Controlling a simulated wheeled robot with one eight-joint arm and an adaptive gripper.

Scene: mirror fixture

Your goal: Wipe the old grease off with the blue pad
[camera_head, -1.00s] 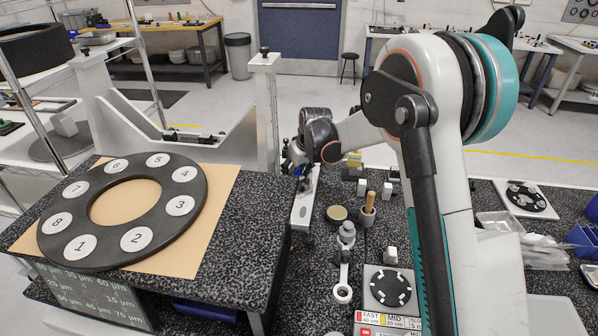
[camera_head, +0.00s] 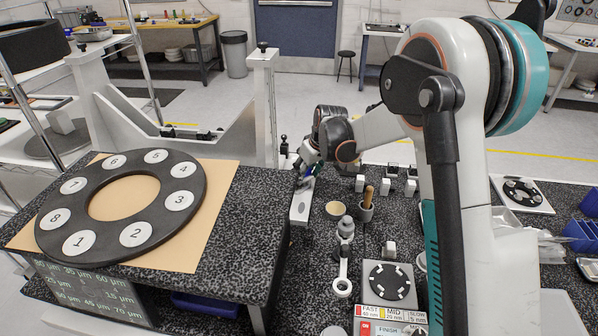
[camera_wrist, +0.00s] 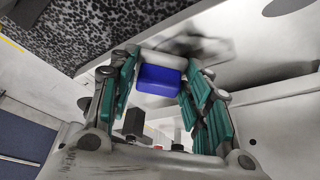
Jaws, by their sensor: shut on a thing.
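The blue pad (camera_wrist: 160,80) is a blue block with a pale grey layer on its far side. My gripper (camera_wrist: 159,70) is shut on it, with teal-padded fingers on both sides. Past the pad, a dark grey smear (camera_wrist: 207,46) marks a pale surface (camera_wrist: 255,30). The pad's pale layer is close to the smear; I cannot tell whether it touches. In the head view my gripper (camera_head: 303,168) is small and partly hidden by my wrist, above a white bar-like part (camera_head: 301,206) beside the black speckled bench.
A black ring with numbered white discs (camera_head: 186,170) lies on brown board at the left. White uprights (camera_head: 264,110) of a frame stand behind the bench. A cup with a wooden-handled tool (camera_head: 367,208), a round tin (camera_head: 335,210) and a control box (camera_head: 388,288) stand right of my gripper.

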